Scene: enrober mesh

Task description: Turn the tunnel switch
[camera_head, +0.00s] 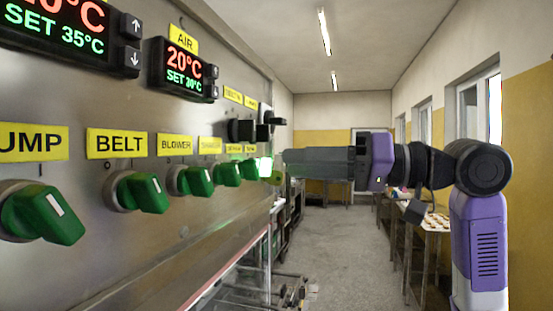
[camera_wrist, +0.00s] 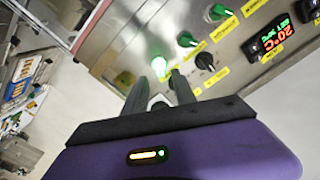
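The steel control panel (camera_head: 120,195) carries a row of green rotary knobs under yellow labels, with BELT and BLOWER readable. The label reading TUNNEL cannot be made out, so I cannot tell surely which knob is the tunnel switch. At the row's far end a bright green glowing part (camera_head: 265,164) sits just left of my gripper (camera_head: 287,161). In the wrist view my gripper (camera_wrist: 160,82) has its two fingers apart, pointing at the panel near a glowing green part (camera_wrist: 158,65). Contact cannot be told.
A green knob (camera_wrist: 187,40) and a black knob (camera_wrist: 205,61) are close to the fingers. Black parts (camera_head: 255,128) stick out above the row. Temperature displays (camera_head: 183,70) sit higher up. Metal framework is below the panel. The aisle floor (camera_head: 345,240) is clear.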

